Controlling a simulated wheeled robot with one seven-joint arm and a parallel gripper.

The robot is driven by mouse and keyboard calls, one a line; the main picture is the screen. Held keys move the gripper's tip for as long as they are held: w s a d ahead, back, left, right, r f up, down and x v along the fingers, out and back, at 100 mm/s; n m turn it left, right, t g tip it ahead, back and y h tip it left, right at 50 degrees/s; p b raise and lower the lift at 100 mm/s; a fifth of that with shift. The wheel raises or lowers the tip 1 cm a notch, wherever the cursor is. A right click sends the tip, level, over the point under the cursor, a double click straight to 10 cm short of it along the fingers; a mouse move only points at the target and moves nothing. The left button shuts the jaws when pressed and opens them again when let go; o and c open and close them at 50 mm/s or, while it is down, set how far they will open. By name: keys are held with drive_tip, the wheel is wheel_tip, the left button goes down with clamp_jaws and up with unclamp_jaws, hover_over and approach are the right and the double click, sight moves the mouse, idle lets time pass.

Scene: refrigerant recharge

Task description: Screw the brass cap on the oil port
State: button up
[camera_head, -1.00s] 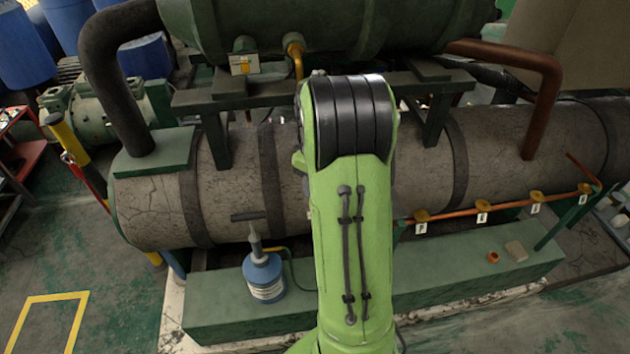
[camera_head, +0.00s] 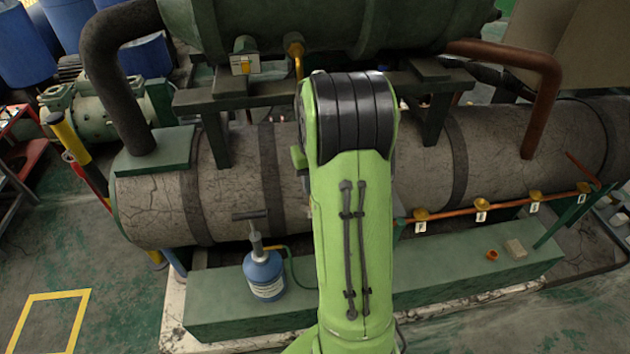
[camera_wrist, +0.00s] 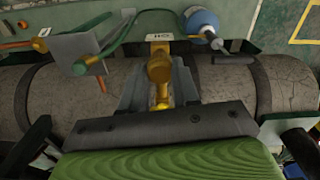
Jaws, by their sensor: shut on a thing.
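In the wrist view my gripper (camera_wrist: 160,92) reaches out from the green palm with two grey fingers. It is shut on a bright brass piece, which looks like the brass cap (camera_wrist: 162,102); the fingers partly hide it. Directly beyond it in the picture is the brass oil port (camera_wrist: 158,66), under a yellow bracket with a white label (camera_wrist: 158,38). The cap and port overlap in this view, and I cannot tell whether they touch or how far the cap is threaded. In the head view my green arm hides the gripper, the cap and the port.
A blue bottle (camera_head: 264,275) with a T-handled pump stands on the green base (camera_head: 225,318); it also shows in the wrist view (camera_wrist: 201,21). An orange ring (camera_head: 491,255) and a tan block (camera_head: 515,248) lie to the right. The large grey cylinder (camera_head: 150,205) spans behind my arm.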

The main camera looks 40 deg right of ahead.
drive_tip(key=shift+m, duration=0.5)
drive_tip(key=o, duration=0.6)
drive_tip(key=shift+m, duration=0.6)
drive_tip(key=o, duration=0.5)
wheel_tip(320, 180, up, 16)
drive_tip(key=p, duration=0.3)
drive_tip(key=shift+f, duration=0.15)
drive_tip(key=shift+a, duration=0.1)
